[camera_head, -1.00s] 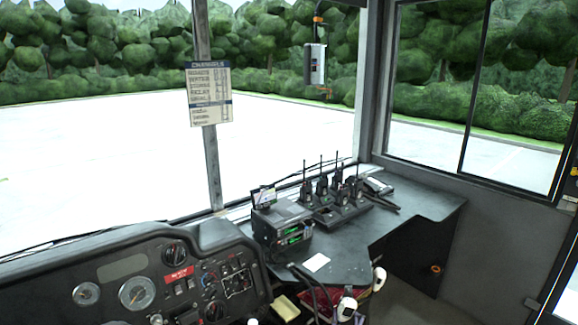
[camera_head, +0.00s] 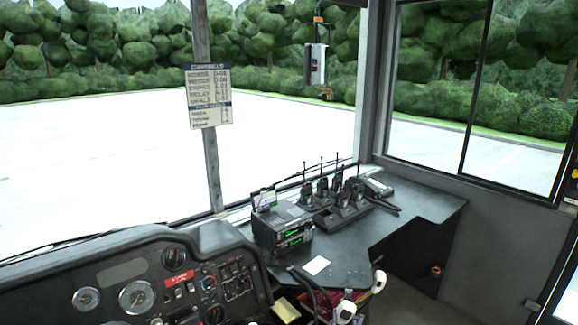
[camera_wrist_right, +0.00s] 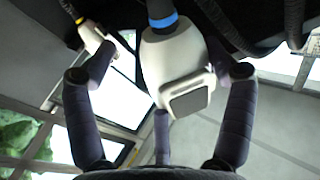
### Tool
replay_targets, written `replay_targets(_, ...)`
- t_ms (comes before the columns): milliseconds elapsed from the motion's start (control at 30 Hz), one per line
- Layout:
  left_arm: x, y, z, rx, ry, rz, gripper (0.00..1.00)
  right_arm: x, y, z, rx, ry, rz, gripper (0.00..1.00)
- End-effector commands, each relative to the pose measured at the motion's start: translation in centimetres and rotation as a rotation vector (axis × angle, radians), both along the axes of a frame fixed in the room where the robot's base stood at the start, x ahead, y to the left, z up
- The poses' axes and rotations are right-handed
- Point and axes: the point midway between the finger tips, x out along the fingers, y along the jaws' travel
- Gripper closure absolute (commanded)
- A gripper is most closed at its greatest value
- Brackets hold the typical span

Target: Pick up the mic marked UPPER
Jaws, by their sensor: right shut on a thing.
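In the right wrist view, a white mic with a blue band and a grey square face (camera_wrist_right: 180,75) hangs between the dark padded fingers of my right gripper (camera_wrist_right: 160,72). The gripper is shut on it. No UPPER mark can be read on the side I see. A second white mic with a yellow band (camera_wrist_right: 97,40) is at the upper left, beside one finger. In the head view, two white mics show at the bottom, one nearer (camera_head: 345,311) and one to its right (camera_head: 379,281); their marks are too small to read. My left gripper is not in view.
A black desk (camera_head: 345,262) holds a radio unit (camera_head: 281,230), several handheld radios in a charger (camera_head: 340,212) and a white card (camera_head: 316,265). The dashboard (camera_head: 130,270) fills the lower left. The desk's right part is clear.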

Motion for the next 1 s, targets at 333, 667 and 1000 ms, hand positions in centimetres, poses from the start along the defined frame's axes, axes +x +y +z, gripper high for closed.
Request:
replay_targets(333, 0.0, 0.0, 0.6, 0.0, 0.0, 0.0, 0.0, 0.6, 0.2, 3.7, -0.016, -0.071, 0.007, 0.43)
replay_targets(667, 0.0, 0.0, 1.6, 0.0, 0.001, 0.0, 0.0, -1.8, 0.5, 3.6, -0.014, -0.061, 0.006, 0.59)
replay_targets(1000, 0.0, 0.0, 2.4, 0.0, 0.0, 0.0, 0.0, -4.3, 0.6, 3.3, -0.011, -0.05, 0.003, 0.59)
